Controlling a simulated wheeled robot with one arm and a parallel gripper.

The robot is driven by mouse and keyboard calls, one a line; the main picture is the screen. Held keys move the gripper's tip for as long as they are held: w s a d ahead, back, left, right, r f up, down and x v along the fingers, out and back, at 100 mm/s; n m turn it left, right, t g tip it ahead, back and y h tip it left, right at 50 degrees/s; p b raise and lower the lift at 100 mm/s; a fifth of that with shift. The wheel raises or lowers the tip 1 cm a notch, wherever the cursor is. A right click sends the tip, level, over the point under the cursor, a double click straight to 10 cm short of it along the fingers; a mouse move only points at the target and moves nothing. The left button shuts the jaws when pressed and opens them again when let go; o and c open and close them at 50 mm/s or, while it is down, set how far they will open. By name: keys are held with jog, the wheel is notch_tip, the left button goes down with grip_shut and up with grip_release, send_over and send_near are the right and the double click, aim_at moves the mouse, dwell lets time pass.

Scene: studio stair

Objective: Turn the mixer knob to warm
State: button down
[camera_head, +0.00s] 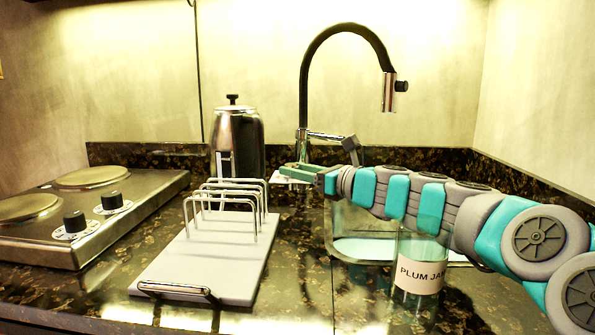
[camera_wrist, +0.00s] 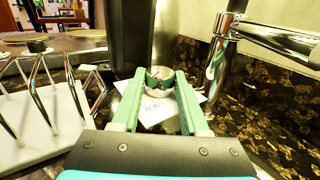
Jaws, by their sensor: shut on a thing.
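In the wrist view, the mixer knob (camera_wrist: 159,91) is a small round metallic knob above a white dial plate (camera_wrist: 156,110). Its marking is partly covered, and I cannot read the setting. My gripper (camera_wrist: 160,76) has its two green fingers on either side of the knob, shut on it. In the head view, my gripper (camera_head: 290,171) reaches in from the right to a spot left of the tap's base. The knob is hidden there by the fingers, and only a bit of the white plate (camera_head: 280,180) shows.
The black-hosed tap (camera_head: 303,85) stands close beside my gripper. A steel kettle (camera_head: 237,140) is behind it to the left. A wire rack on a white board (camera_head: 215,262) and a hob (camera_head: 95,215) lie left. A plum jam jar (camera_head: 419,275) stands under my arm, before the sink.

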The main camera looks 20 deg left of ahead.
jog(key=shift+c, duration=2.1)
grip_release()
jog(key=shift+d, duration=0.1)
jog(key=v, duration=0.7)
jog(key=shift+s+d, duration=0.1)
jog(key=shift+d, duration=0.25)
